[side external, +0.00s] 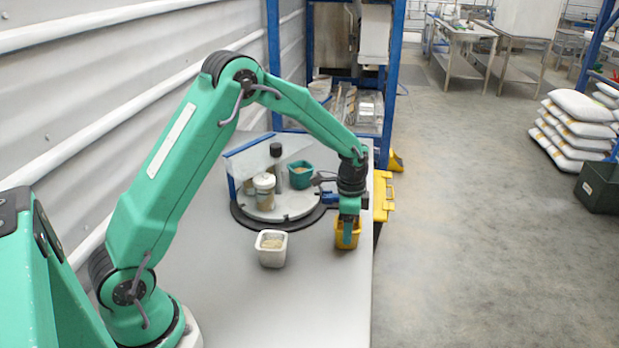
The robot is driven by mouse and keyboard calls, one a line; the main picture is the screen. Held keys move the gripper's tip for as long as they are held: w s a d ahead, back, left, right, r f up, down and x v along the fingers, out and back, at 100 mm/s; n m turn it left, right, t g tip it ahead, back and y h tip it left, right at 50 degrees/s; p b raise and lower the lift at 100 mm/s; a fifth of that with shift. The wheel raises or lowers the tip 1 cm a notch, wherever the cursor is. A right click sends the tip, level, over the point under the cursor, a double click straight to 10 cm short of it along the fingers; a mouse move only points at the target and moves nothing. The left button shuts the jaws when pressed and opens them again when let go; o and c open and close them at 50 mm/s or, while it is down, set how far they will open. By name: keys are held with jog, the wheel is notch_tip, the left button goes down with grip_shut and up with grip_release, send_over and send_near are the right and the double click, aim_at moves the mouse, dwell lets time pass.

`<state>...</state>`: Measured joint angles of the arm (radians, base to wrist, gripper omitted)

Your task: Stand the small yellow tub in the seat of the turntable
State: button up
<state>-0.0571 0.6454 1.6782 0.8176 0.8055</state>
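The small yellow tub (347,241) stands at the right edge of the grey table, to the right of the turntable. My gripper (348,232) points straight down at the tub, and its fingers overlap it in the picture. The far finger is hidden, so I cannot tell whether the gripper is closed on the tub. The turntable (290,216) is a round pale plate with a dark rim behind the tub. It carries a white-lidded jar (264,191), a dark bottle (276,160) and a teal tub (300,175). Its seat is not clearly visible.
A clear panel (262,156) rises at the turntable's back. A yellow case (383,195) sits beyond the table's right edge. The table's front (270,310) is clear.

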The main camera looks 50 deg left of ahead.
jog(key=shift+c, duration=0.9)
jog(key=shift+r, duration=0.1)
jog(key=shift+r, duration=2.45)
jog(key=shift+a, duration=0.15)
jog(key=s+a+r+m, duration=0.1)
jog(key=a+r+m, duration=0.2)
jog(key=a, duration=0.5)
jog(key=s+a+r+m, duration=0.1)
jog(key=a+r+m, duration=0.2)
jog(key=a, duration=0.6)
jog(key=shift+s+a+r, duration=0.3)
jog(key=shift+s+r, duration=0.05)
jog(key=shift+r, duration=0.05)
jog(key=shift+f, duration=0.1)
jog(key=shift+f, duration=3.85)
